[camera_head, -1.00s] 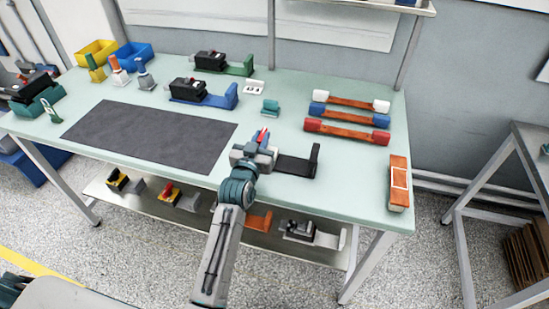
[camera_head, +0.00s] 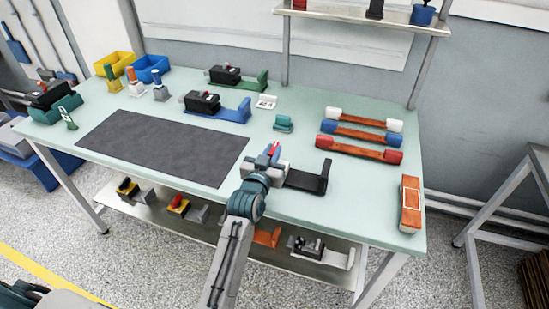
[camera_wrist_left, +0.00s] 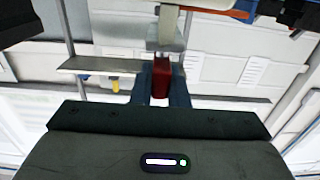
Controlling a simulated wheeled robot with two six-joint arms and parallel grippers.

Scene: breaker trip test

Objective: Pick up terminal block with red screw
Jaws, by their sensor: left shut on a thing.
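My left gripper (camera_head: 271,153) is over the table's front part, at the left end of a black L-shaped holder (camera_head: 312,179). It is shut on a small red piece (camera_head: 274,147), which shows between the two blue-grey fingers. In the left wrist view the red piece (camera_wrist_left: 161,76) sits between the fingertips (camera_wrist_left: 161,88), with a pale grey part beyond it. The fingers hide much of it, so I cannot tell whether it is the screw or the body of a terminal block. My right gripper is not in view.
Fuse-like bars with white, blue and red ends (camera_head: 360,138) lie to the right. Blue (camera_head: 232,113) and green (camera_head: 255,82) holders carry black devices. A small teal block (camera_head: 284,123) stands behind the gripper. The dark mat (camera_head: 165,147) is bare.

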